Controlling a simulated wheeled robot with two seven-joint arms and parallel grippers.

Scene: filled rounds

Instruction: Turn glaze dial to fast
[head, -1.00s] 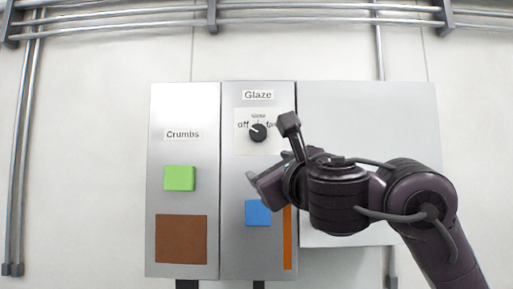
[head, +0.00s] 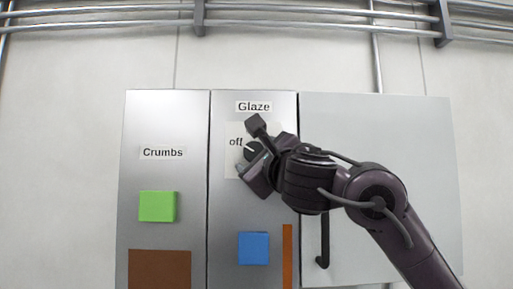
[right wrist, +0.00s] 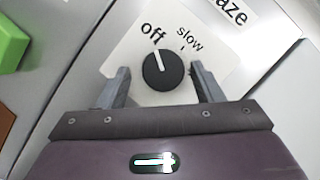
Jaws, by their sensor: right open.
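The glaze dial (right wrist: 163,70) is a round black knob on a white plate (right wrist: 125,60) in the right wrist view. Its white pointer line aims at the word "off"; "slow" is printed to the right of it, and the "fast" mark is hidden. In the head view the "Glaze" label (head: 254,106) tops the panel, and my gripper covers most of the dial. My right gripper (right wrist: 160,72) is open, with one finger on each side of the knob and visible gaps between. It also shows in the head view (head: 253,163). My left gripper is not in view.
Left of the dial is the "Crumbs" panel (head: 163,153) with a green square (head: 158,206) and a brown square (head: 160,270). Below the dial are a blue square (head: 253,248) and an orange strip (head: 287,256). A grey door (head: 400,130) with a dark handle (head: 323,250) is at right.

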